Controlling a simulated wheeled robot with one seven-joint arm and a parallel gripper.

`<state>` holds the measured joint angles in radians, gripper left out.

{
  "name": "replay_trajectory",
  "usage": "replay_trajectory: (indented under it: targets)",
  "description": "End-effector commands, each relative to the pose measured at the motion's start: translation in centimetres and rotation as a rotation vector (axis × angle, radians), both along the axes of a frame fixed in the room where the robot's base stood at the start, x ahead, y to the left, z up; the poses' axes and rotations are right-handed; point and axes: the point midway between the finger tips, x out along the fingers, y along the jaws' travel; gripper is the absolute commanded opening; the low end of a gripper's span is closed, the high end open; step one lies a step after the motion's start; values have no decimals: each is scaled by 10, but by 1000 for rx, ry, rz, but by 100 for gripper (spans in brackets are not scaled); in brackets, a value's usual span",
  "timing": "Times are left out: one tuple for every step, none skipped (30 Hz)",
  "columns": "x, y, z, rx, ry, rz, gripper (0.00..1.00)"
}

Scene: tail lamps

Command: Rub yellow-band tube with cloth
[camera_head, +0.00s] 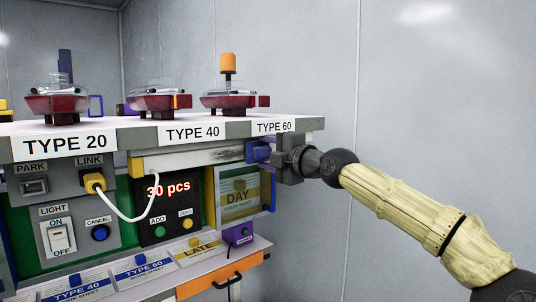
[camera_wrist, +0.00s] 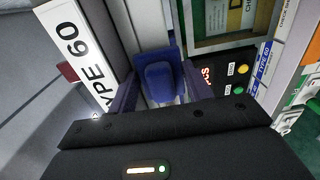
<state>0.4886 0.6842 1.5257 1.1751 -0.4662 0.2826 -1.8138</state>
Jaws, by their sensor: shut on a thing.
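The yellow-band tube (camera_head: 190,160) is a long pale tube under the front edge of the shelf, with a yellow band (camera_head: 137,167) at its left end. A dark smudge shows near its right end. My gripper (camera_head: 264,151) is at the tube's right end, below the TYPE 60 label. I cannot tell whether the cloth touches the tube.
Red lamps (camera_head: 229,101) stand on the shelf (camera_head: 105,127) above. Below are a 30 pcs display (camera_head: 168,189), a DAY panel (camera_head: 239,195), a light switch (camera_head: 60,236) and a white cable (camera_head: 122,216). A purple box (camera_head: 238,235) stands lower right. The right side is open to a bare wall.

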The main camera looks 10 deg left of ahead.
Motion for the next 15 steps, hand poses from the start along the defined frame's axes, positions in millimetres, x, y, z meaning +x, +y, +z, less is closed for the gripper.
replay_trajectory:
  targets:
    - [-2, 2, -1, -1, -2, 1, 32]
    - [-4, 4, -1, -2, -2, 1, 32]
    - [-6, 6, -1, -2, -2, 1, 32]
    - [-7, 7, -2, -2, -2, 1, 32]
    - [-9, 9, -2, -2, -2, 1, 32]
    - [-11, 11, -2, -1, -2, 1, 32]
    - [-13, 13, -2, -2, -2, 1, 32]
    - [-14, 14, -2, -2, -2, 2, 32]
    - [-16, 16, -2, -2, -2, 2, 32]
    - [-18, 18, -2, -2, -2, 2, 32]
    - [-19, 20, -2, -2, -1, 2, 32]
    - [-22, 22, -2, -2, -1, 2, 32]
    - [-23, 23, -2, -3, -2, 3, 32]
    - [-25, 25, -2, -3, -2, 3, 32]
    - [-27, 27, -2, -3, -2, 3, 32]
